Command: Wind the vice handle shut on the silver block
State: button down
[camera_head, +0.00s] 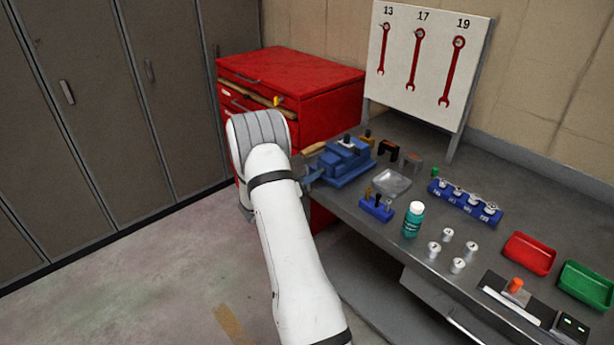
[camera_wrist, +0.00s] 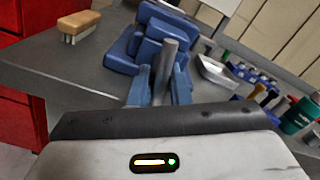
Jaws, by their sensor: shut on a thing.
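The blue vice (camera_head: 345,163) is fixed near the left end of the grey bench, and its body (camera_wrist: 150,42) also shows in the wrist view. The silver block (camera_head: 347,143) shows as a small pale piece at the top of the vice; I cannot make it out in the wrist view. The vice handle is a grey bar (camera_wrist: 168,62) standing in front of the vice. My gripper (camera_wrist: 160,88) is shut on this bar, with a blue finger on either side. In the head view my white arm hides most of the gripper and handle.
A wooden brush (camera_wrist: 78,25) lies left of the vice. A red tool chest (camera_head: 320,95) stands behind. The floor at left is open.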

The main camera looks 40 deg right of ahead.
jog(key=shift+d+n+p, duration=0.15)
jog(key=shift+n+p, duration=0.25)
jog(key=shift+n, duration=0.8)
jog(key=c, duration=1.3)
grip_release()
jog(key=a+b, duration=0.1)
jog(key=a, duration=0.6)
jog(key=shift+s+a, duration=0.3)
jog(key=shift+a, duration=0.1)
